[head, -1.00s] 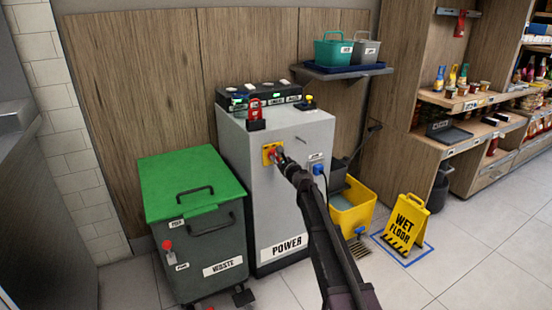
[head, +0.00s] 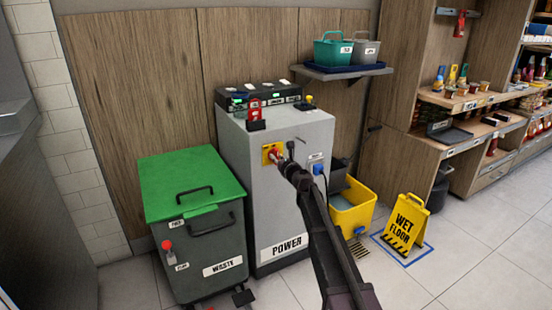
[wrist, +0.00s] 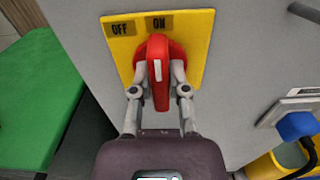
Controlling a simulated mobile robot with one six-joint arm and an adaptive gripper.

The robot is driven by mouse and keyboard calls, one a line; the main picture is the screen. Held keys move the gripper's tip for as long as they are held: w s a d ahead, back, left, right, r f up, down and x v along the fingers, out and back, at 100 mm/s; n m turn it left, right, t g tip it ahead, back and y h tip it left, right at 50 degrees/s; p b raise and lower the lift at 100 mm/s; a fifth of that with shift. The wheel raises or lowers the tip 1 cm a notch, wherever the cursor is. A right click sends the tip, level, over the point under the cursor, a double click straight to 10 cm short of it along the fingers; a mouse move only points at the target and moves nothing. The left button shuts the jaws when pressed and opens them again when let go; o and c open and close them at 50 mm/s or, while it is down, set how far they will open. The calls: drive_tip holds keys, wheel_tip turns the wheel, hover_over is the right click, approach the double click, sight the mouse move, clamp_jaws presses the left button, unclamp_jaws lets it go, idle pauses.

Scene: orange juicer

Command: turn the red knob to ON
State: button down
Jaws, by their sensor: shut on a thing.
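The red knob (wrist: 157,62) sits on a yellow plate (wrist: 196,40) marked OFF at left and ON at right. Its white line stands nearly upright in the wrist view and points at the ON label (wrist: 159,22). My gripper (wrist: 158,80) has one finger on each side of the knob's grip and is shut on it. In the head view the yellow plate (head: 267,154) is on the front of the grey POWER cabinet (head: 285,205); my gripper covers part of the knob there.
A green-lidded waste bin (head: 190,185) stands left of the cabinet. A blue plug (wrist: 297,126) is at the right of the plate. A yellow bucket (head: 352,215) and a wet floor sign (head: 405,222) stand at right. Free floor lies in front.

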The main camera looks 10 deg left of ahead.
drive_tip(key=shift+a, duration=0.1)
drive_tip(key=c, duration=0.6)
unclamp_jaws()
drive_tip(key=shift+f, duration=0.1)
drive_tip(key=shift+s, duration=0.1)
drive_tip(key=v, duration=1.2)
